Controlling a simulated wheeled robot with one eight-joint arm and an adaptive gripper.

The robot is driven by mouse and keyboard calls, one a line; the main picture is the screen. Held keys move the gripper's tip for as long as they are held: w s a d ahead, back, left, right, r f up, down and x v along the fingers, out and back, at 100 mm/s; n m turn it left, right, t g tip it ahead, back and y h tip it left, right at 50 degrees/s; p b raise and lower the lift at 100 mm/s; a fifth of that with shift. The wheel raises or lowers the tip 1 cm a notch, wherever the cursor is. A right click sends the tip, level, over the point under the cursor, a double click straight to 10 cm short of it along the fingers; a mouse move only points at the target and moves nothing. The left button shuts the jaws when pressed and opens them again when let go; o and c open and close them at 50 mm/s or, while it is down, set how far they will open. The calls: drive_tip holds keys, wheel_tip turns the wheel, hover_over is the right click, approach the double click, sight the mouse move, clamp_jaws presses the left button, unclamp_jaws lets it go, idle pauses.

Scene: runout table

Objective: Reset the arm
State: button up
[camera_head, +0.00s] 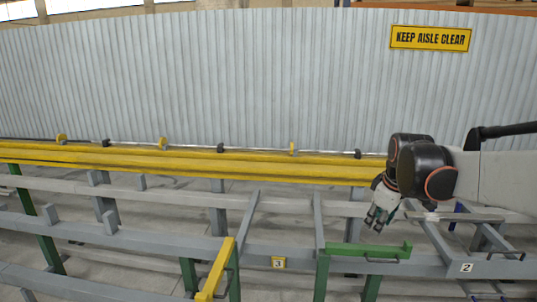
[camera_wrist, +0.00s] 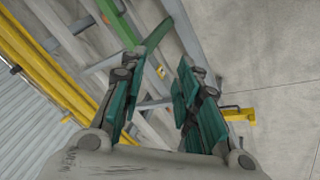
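My gripper (camera_head: 379,217) hangs at the end of my arm on the right side of the head view, in front of the yellow beam and over the grey frame of the runout table (camera_head: 180,235). In the wrist view my gripper (camera_wrist: 158,75) shows two fingers with green pads standing well apart. Nothing is between the pads; frame bars and floor show through the gap. The gripper appears clear of the bars, though its exact height above them is hard to tell.
A long yellow beam (camera_head: 200,164) crosses behind the table. A green bracket (camera_head: 368,250) stands below my gripper, and a yellow arm (camera_head: 216,268) sticks up left of it. A corrugated wall (camera_head: 250,80) with a "KEEP AISLE CLEAR" sign (camera_head: 430,38) closes the back.

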drive_tip(key=s+a+f+m+t, duration=0.1)
drive_tip(key=s+a+m, duration=0.3)
drive_tip(key=s, duration=0.8)
drive_tip(key=s+a+f+m+t, duration=0.1)
drive_tip(key=s+a+f+m, duration=0.2)
drive_tip(key=s, duration=1)
drive_tip(key=shift+s+a+m+t, duration=0.3)
drive_tip(key=shift+a+m, duration=0.2)
drive_tip(key=shift+a, duration=0.65)
